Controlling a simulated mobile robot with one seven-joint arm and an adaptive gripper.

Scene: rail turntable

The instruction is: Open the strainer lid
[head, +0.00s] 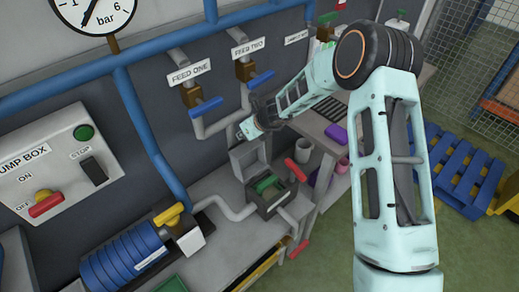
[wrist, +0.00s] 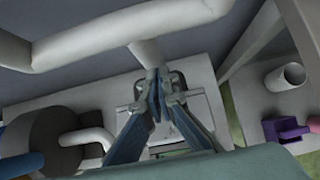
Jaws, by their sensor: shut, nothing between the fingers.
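The strainer (head: 272,203) is a dark grey box in the pipe line on the bench, with green (head: 266,184) showing inside. Its light grey lid (head: 247,159) stands raised on the wall side, so the box is open at the top. My gripper (head: 243,131) is just above the lid's upper edge in the head view. In the wrist view my gripper (wrist: 157,88) has its fingers together with nothing between them, in front of the pale lid panel (wrist: 201,101).
Pipes with blue-handled valves marked FEED ONE (head: 206,107) and FEED TWO (head: 260,79) are close behind my gripper. A grey cup (head: 303,150) and a purple block (head: 336,134) stand to the right. A yellow-handled valve (head: 168,214) is at left.

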